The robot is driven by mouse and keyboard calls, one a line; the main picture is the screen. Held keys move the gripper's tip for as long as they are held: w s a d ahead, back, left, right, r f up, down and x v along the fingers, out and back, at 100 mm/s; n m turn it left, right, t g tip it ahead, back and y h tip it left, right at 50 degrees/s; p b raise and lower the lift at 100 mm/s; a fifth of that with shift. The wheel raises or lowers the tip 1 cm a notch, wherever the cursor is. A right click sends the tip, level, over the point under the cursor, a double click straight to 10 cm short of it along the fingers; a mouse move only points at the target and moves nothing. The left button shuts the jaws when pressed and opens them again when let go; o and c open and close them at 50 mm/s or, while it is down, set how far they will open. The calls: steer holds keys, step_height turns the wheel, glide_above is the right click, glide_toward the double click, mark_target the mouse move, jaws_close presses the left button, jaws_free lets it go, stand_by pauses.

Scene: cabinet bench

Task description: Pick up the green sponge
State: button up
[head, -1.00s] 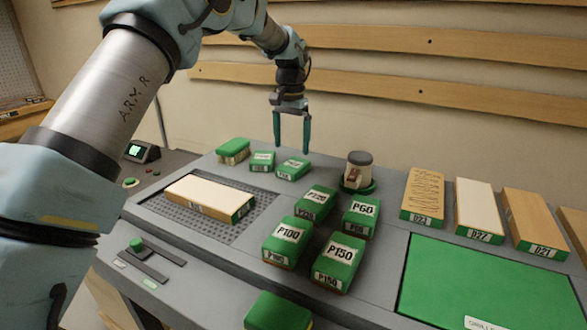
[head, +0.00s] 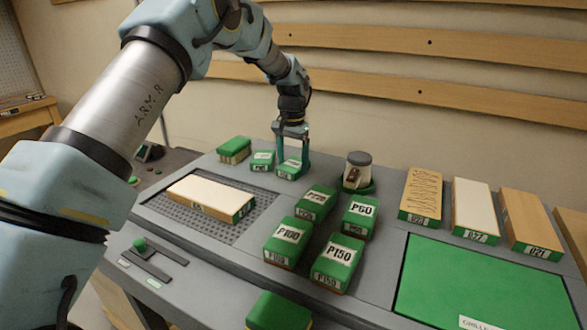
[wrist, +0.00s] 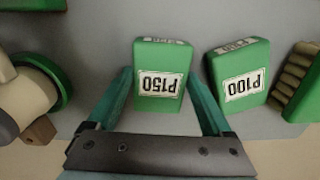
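Several green-topped blocks with white grit labels lie on the grey bench, and I cannot tell from the pictures which one is called the green sponge. My gripper (head: 291,172) points down at the back of the bench, open, with its fingers on either side of one such green block (head: 289,167).
A green-backed brush (head: 234,150) stands left of the blocks. A jar (head: 358,172) in a green base stands to their right. Several larger labelled green blocks (head: 337,262) lie nearer.

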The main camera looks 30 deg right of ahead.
mark_target(293, 164)
steer(key=c, duration=0.9)
steer(key=shift+o, duration=0.2)
step_height(293, 164, up, 10)
steer(key=b, duration=0.2)
